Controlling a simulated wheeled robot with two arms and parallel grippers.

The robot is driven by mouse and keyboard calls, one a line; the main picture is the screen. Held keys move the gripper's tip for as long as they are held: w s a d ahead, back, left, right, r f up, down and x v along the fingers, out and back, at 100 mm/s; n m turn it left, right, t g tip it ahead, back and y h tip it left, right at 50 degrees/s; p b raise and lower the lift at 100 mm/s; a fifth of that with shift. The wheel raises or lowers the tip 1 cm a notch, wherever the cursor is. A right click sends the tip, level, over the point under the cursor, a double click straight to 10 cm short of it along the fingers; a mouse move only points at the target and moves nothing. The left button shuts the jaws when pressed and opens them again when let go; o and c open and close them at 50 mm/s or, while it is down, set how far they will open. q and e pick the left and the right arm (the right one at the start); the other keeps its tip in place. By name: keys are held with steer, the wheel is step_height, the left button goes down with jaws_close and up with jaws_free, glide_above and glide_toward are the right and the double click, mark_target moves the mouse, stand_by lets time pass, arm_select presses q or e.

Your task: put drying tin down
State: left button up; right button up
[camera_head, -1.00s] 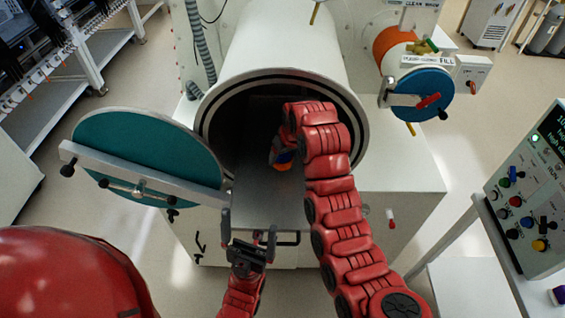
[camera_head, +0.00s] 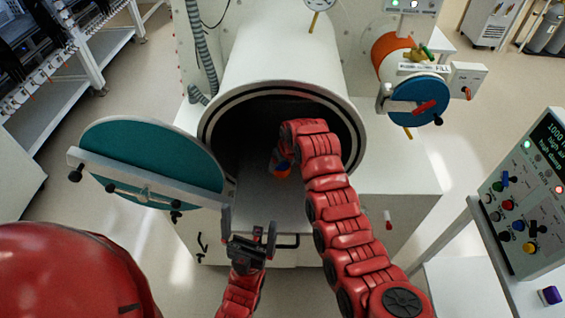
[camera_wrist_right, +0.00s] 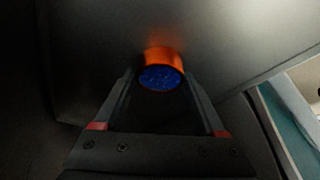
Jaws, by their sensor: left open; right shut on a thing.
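The drying tin (camera_head: 282,171) is a small orange tin with a blue, grainy-looking top. It is inside the mouth of the round chamber, over the grey metal tray (camera_head: 258,208). In the right wrist view the tin (camera_wrist_right: 165,58) sits between the fingertips of my right gripper (camera_wrist_right: 160,84), which is shut on it. An orange reflection on the tray lies right beside the tin; I cannot tell whether they touch. In the head view my arm hides much of this gripper. My left gripper (camera_head: 249,228) is open and empty at the tray's front edge.
The white chamber (camera_head: 290,55) has a dark-ringed opening around my right arm. Its teal round door (camera_head: 150,150) stands open at the left. A smaller port with a blue door (camera_head: 420,100) is at the upper right. A control panel (camera_head: 525,195) stands at the right.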

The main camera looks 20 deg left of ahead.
steer(key=o, duration=1.4)
steer(key=shift+r+p, duration=0.25)
steer(key=shift+p, duration=0.05)
steer(key=shift+s+d+r+b, duration=0.1)
steer(key=shift+r+b, duration=0.05)
steer(key=shift+b, duration=0.15)
steer(key=p+v, duration=0.1)
steer(key=v, duration=1)
steer(key=shift+s+r, duration=0.1)
steer(key=shift+r, duration=0.15)
steer(key=shift+f, duration=0.1)
